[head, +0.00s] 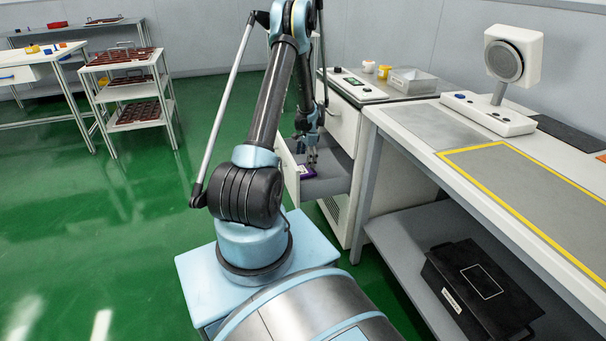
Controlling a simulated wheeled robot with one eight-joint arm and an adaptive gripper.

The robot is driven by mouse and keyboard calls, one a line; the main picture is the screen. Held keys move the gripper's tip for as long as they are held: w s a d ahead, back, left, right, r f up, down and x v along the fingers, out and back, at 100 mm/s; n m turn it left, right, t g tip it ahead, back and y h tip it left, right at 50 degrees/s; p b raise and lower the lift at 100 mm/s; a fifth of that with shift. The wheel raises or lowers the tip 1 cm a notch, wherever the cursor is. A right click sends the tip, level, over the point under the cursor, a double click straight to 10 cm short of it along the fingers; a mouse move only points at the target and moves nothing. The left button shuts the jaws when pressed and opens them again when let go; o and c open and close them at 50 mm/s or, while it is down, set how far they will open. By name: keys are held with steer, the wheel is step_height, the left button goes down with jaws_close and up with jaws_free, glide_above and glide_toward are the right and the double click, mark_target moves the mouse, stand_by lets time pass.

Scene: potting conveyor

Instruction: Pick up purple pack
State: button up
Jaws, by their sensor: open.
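The purple pack (308,173) lies in an open drawer (333,182) of the white cabinet, near the drawer's left side. It is small in the head view, with a pale patch on its top. My gripper (312,161) points down into the drawer, right above the pack or at its top edge. Its fingers are open. I cannot tell whether they touch the pack. My arm's links partly hide the drawer's back and left side.
A tray rack (130,85) stands at the left. The green floor between is clear.

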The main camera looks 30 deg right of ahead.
mark_target(304, 169)
steer(key=f, duration=0.4)
steer(key=shift+a+f, duration=0.35)
steer(key=shift+f, duration=0.05)
steer(key=c, duration=1)
